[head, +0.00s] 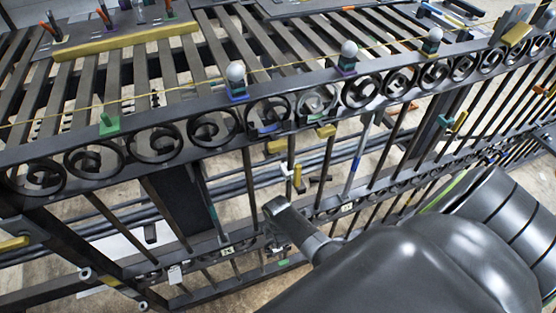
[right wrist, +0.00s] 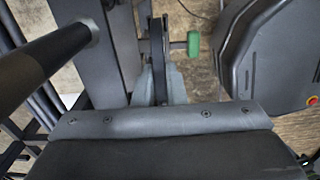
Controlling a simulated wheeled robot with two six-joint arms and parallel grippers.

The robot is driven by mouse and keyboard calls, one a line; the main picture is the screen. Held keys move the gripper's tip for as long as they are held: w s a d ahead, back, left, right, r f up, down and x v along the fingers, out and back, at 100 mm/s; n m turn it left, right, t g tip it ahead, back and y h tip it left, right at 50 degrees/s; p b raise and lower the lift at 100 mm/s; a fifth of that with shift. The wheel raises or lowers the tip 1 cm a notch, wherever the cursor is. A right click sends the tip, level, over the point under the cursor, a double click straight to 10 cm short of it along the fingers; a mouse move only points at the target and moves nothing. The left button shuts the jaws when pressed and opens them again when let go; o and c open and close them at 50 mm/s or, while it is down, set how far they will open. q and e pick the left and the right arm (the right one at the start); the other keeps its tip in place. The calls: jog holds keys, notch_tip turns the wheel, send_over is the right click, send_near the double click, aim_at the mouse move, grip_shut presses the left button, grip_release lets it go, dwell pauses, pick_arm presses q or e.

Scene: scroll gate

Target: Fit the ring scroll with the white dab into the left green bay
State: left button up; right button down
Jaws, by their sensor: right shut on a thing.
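My right gripper (head: 275,208) reaches in from the lower right in the head view, in front of the gate's lower bars. In the right wrist view my right gripper (right wrist: 160,88) is shut on a narrow dark piece (right wrist: 158,45), seen edge-on. A green block (right wrist: 193,43) shows just right of that piece. I cannot tell whether the held piece is the ring scroll, and I see no clear white dab. The black gate (head: 210,110) has a row of scrolls under its top rail. A green tab (head: 107,127) stands at the left of that rail. My left gripper is out of view.
White balls (head: 235,72) on posts rise from the top rail. Behind is a slatted black rack (head: 110,85) with a yellow block (head: 125,40). Upright bars (head: 327,170) and a lower rail with white tags (head: 227,250) lie close around my right gripper.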

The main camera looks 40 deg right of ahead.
jog(key=shift+f, duration=0.4)
jog(key=c, duration=1.4)
grip_release()
jog(key=shift+r, duration=0.55)
notch_tip(320, 180, up, 16)
jog(key=p, duration=0.3)
jog(key=shift+r, duration=0.2)
jog(key=shift+s+f, duration=0.1)
